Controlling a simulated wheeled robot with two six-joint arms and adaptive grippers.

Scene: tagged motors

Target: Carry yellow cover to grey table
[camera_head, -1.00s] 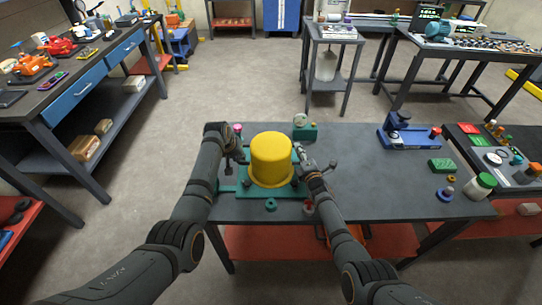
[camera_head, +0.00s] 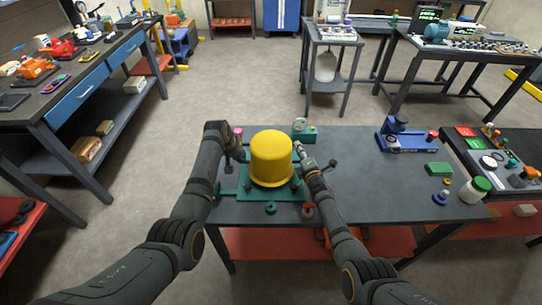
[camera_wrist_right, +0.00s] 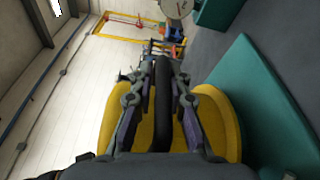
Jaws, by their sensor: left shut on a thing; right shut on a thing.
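The yellow cover (camera_head: 271,158) is a domed cylinder with a flared rim. It stands upright over the green fixture (camera_head: 252,191) on the grey table (camera_head: 360,185) in front of me. My left gripper (camera_head: 241,158) is at its left side and my right gripper (camera_head: 297,160) at its right side. In the right wrist view, the right fingers (camera_wrist_right: 163,105) are closed together on a dark upright bar, with the yellow cover (camera_wrist_right: 226,118) showing behind and to both sides. The left fingertips are mostly hidden. Whether the cover touches the fixture is unclear.
A blue clamp device (camera_head: 408,140), a green block (camera_head: 438,169) and a white jar with a green lid (camera_head: 475,189) stand on the table's right side. A small green device (camera_head: 303,130) is at the back. The table's middle right is clear.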

